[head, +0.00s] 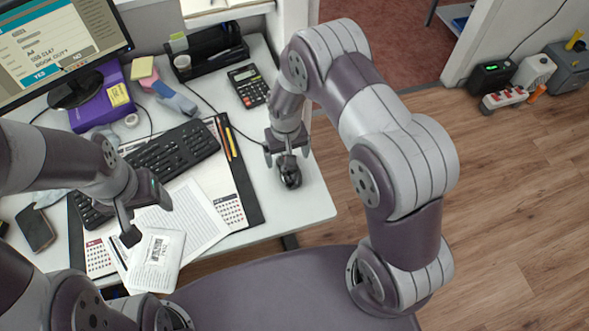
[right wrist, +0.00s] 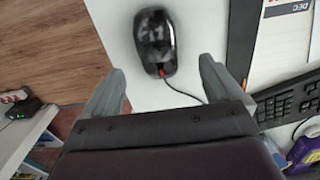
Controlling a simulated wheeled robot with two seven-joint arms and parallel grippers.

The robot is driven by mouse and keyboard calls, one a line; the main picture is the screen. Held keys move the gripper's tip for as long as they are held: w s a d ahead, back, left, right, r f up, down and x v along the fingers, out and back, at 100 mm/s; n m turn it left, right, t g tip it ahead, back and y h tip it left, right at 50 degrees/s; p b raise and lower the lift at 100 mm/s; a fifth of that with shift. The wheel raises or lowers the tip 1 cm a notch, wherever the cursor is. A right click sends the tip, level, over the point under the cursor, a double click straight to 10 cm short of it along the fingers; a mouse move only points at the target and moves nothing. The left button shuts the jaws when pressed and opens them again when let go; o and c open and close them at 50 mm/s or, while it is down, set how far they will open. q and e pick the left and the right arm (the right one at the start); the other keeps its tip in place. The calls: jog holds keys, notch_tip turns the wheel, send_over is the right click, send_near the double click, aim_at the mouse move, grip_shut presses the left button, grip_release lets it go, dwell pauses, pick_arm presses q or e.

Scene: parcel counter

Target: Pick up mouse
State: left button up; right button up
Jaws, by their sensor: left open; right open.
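The black computer mouse (head: 290,174) lies on the white desk near its right edge, with its cable leading back. In the right wrist view the mouse (right wrist: 154,38) lies beyond the fingertips, between the lines of the two spread fingers. My right gripper (head: 287,149) is open and points down over the mouse; in the right wrist view its jaws (right wrist: 161,68) are empty. I cannot tell the exact height gap. My left gripper (head: 133,218) is open above the papers at the front left, apart from the mouse.
A keyboard (head: 172,150) and desk mat (head: 244,192) with papers lie left of the mouse. A calculator (head: 249,85) and black organizer (head: 208,52) stand behind. A white parcel (head: 154,262) lies at the front. Desk around the mouse is mostly clear; the floor is beyond its right edge.

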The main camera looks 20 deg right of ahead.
aim_at(289, 168)
jog(key=f, duration=0.6)
jog(key=shift+d+f+p, duration=0.2)
jog(key=shift+f+p, duration=0.15)
jog(key=shift+f, duration=0.05)
jog(key=c, duration=1.1)
jog(key=shift+r, duration=0.15)
jog(key=shift+c, duration=0.2)
